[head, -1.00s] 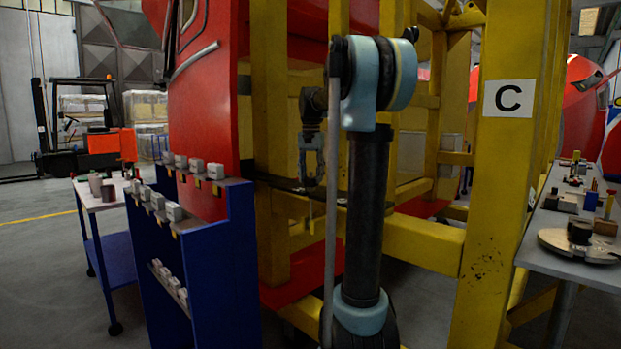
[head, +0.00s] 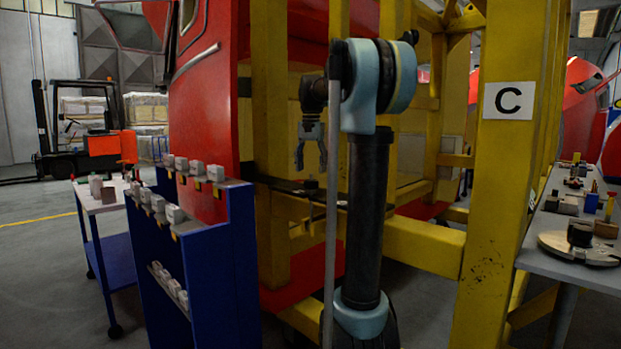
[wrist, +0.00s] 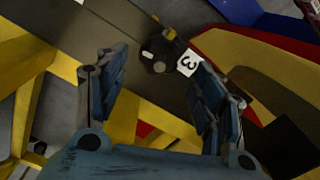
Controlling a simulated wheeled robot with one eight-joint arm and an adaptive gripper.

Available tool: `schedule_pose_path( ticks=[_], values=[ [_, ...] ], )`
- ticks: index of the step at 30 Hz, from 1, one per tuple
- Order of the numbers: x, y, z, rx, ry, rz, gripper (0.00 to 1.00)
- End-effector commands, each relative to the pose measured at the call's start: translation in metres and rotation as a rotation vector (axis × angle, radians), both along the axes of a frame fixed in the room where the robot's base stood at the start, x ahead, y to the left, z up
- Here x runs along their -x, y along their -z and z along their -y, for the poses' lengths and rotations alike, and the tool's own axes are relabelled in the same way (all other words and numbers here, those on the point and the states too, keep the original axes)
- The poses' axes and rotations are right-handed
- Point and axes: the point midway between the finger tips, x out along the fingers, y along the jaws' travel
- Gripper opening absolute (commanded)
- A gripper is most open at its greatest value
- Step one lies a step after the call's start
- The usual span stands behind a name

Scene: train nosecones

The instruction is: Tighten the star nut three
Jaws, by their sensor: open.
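A small dark round knob, apparently the star nut (wrist: 158,66), sits on a grey-brown plate beside a white tag marked 3 (wrist: 187,63) in the wrist view. In the head view a small dark knob (head: 310,184) shows on the dark ledge on the yellow frame. My gripper (head: 311,165) hangs above that ledge, fingers pointing down, apart from the knob. In the wrist view my gripper (wrist: 162,72) is open and empty, with the knob seen between its two fingers. The nut's exact shape is too small and dark to tell.
Yellow frame beams (head: 428,243) stand around my arm, with a post marked C (head: 509,99) on the right. A blue rack (head: 225,265) with several grey-white blocks stands left. A table with parts (head: 550,262) is at the right edge. Open floor lies far left.

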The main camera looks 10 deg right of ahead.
Motion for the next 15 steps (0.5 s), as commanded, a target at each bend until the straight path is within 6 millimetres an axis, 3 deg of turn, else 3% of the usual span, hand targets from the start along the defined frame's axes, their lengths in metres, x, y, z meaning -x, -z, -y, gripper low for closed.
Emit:
schedule_pose_path(
  ticks=[7, 15],
  values=[
    [-0.001, -0.046, 0.000, 0.000, 0.000, 0.000, 0.62],
    [-0.001, -0.073, 0.000, -0.001, 0.000, -0.001, 0.62]
  ],
)
